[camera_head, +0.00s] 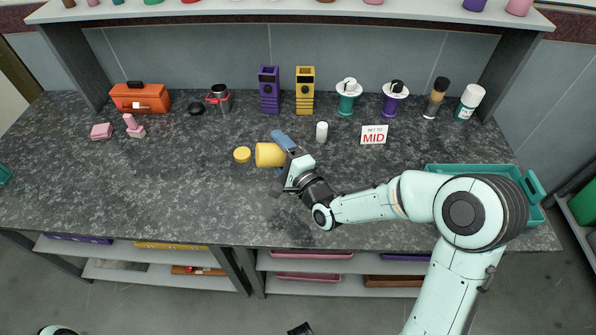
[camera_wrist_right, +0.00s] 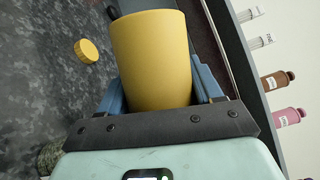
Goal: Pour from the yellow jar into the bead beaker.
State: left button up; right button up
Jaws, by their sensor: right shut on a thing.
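My right gripper (camera_head: 281,154) is shut on the yellow jar (camera_head: 268,155), with its blue fingers on either side. The jar looks tipped on its side in the head view, above the middle of the counter; its mouth and contents do not show clearly. The jar fills the middle of the right wrist view (camera_wrist_right: 150,62). A round yellow lid (camera_head: 242,154) lies on the counter just left of the jar, apart from it. I cannot tell for sure which vessel is the bead beaker; a cup with a red rim and handle (camera_head: 219,98) stands farther back. My left gripper does not show.
Purple (camera_head: 269,91) and yellow (camera_head: 305,91) holders stand behind. A teal tray (camera_head: 440,170) lies at the right, partly behind my arm. The front left counter is clear.

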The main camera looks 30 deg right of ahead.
jog(key=shift+r+m, duration=0.1)
jog(key=shift+m, duration=0.2)
dwell(0.6)
jog(key=shift+s+d+f+m+t+b, duration=0.1)
jog(key=shift+d+f+m+t+b, duration=0.35)
jog(key=shift+m+b, duration=0.35)
dwell(2.2)
jog(key=shift+a+r, duration=0.1)
jog(key=shift+a, duration=0.05)
jog(key=shift+a+r+n+g+p, duration=0.2)
jog(key=shift+r+n+p, duration=0.25)
jog(key=shift+p, duration=0.15)
jog(key=shift+a+r+n+g+p, duration=0.15)
jog(key=shift+r+n+p, duration=0.25)
jog(key=shift+p, duration=0.2)
jog(key=n, duration=0.1)
jog(key=f+n+g, duration=0.1)
jog(key=f+n, duration=0.1)
jog(key=shift+w+a+f+b, duration=0.25)
jog(key=shift+a+b, duration=0.05)
jog(key=shift+a, duration=0.05)
jog(key=shift+f+n+g+h, duration=0.2)
jog(key=shift+n+g+h, duration=0.1)
jog(key=shift+n, duration=0.15)
